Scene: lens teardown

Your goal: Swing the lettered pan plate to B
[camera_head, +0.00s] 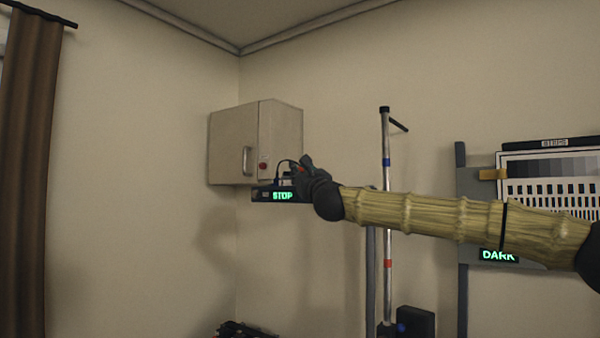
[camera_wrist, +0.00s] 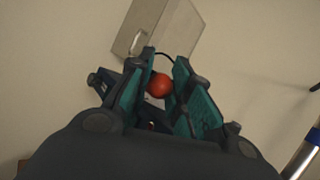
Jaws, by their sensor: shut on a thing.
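My gripper (camera_head: 303,171) is at the end of my outstretched arm, in front of the wall cabinet's lower right. In the wrist view my gripper (camera_wrist: 166,64) has its two teal-lined fingers on either side of a round orange-red knob (camera_wrist: 159,85), shut on it. A dark box with a green display (camera_head: 283,196) reading STOP is just below and left of my gripper. A dark body shows behind the knob in the wrist view. I cannot make out the lettered pan plate or any letter B; my gripper may hide part of it.
A beige cabinet (camera_head: 238,145) hangs in the corner close behind my gripper. An upright metal pole (camera_head: 387,230) stands right of it, below and behind my arm. A test chart (camera_head: 550,185) and a DARK display (camera_head: 498,255) are at the right. A brown curtain (camera_head: 30,160) hangs far left.

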